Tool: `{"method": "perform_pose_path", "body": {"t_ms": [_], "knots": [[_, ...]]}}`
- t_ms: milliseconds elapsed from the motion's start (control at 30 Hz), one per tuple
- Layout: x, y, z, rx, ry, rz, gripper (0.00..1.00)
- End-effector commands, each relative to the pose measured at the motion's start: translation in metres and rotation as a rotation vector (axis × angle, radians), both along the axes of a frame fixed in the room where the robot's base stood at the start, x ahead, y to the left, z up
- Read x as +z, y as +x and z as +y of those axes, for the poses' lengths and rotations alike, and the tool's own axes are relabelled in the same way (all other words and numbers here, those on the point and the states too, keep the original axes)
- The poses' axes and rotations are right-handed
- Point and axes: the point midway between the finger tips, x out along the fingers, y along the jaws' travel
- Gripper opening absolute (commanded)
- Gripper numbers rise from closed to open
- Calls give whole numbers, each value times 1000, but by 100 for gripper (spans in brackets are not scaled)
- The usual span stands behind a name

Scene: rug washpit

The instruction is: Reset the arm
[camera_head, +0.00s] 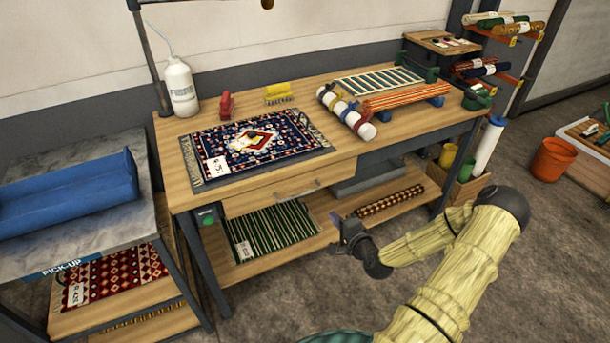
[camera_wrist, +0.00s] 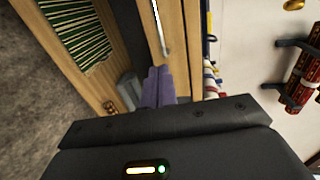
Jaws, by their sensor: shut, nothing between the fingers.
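My arm reaches in from the lower right in the head view, bent at the elbow. My gripper (camera_head: 338,220) is in front of the workbench (camera_head: 365,148), near the right end of its drawer (camera_head: 290,190). In the wrist view its purple fingers (camera_wrist: 158,88) lie together with nothing between them. I cannot tell whether the gripper touches the bench; it looks apart from it. The striped green rug (camera_head: 270,232) and a rolled brown rug (camera_head: 390,202) lie on the lower shelf behind the gripper.
A patterned rug (camera_head: 250,145), a white bottle (camera_head: 180,88) and a rolled white rug (camera_head: 347,113) are on the bench top. A pick-up table (camera_head: 60,240) with a blue tray (camera_head: 65,195) stands left. An orange bucket (camera_head: 552,160) stands right. Floor in front is clear.

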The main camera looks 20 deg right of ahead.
Motion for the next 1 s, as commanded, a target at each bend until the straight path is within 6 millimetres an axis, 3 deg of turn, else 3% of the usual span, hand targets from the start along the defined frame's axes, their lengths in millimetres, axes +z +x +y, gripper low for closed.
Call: {"method": "perform_pose_path", "body": {"t_ms": [233,567,767,1000], "knots": [[2,1,8,37,-35,32,0],[18,-7,63,361,-396,343,0],[45,-24,87,550,-643,523,0],[100,-49,109,726,-896,691,0]]}}
